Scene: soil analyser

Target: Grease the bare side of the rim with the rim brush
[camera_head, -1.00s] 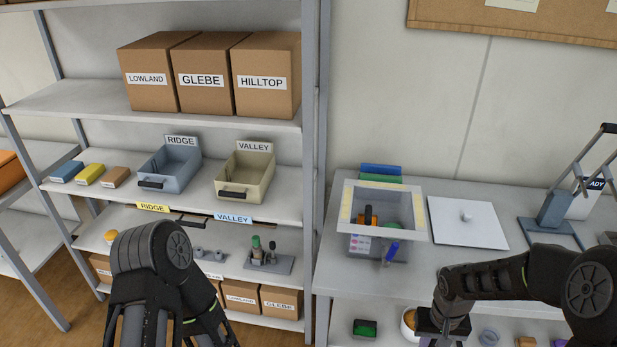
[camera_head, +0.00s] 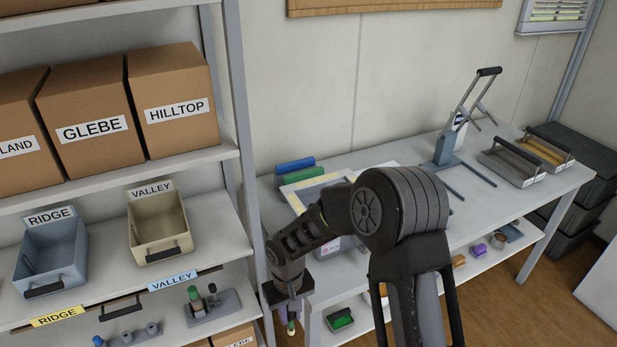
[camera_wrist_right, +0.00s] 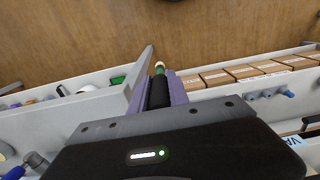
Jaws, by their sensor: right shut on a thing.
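My right gripper (camera_head: 290,302) is shut on a brush (camera_head: 291,328) with a green band and a pale tip, pointing down beside the bench's left end. In the right wrist view, the purple fingers (camera_wrist_right: 161,92) hold the brush (camera_wrist_right: 160,69) by its dark handle, clear of any surface. My left gripper is out of view.
A shelf rack stands left, with a blue-grey RIDGE bin (camera_head: 50,262), a cream VALLEY bin (camera_head: 160,235) and a grey stand (camera_head: 222,308) below. A lever press (camera_head: 447,148) and two trays (camera_head: 512,165) stand further right on the bench. The bench's right part has free room.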

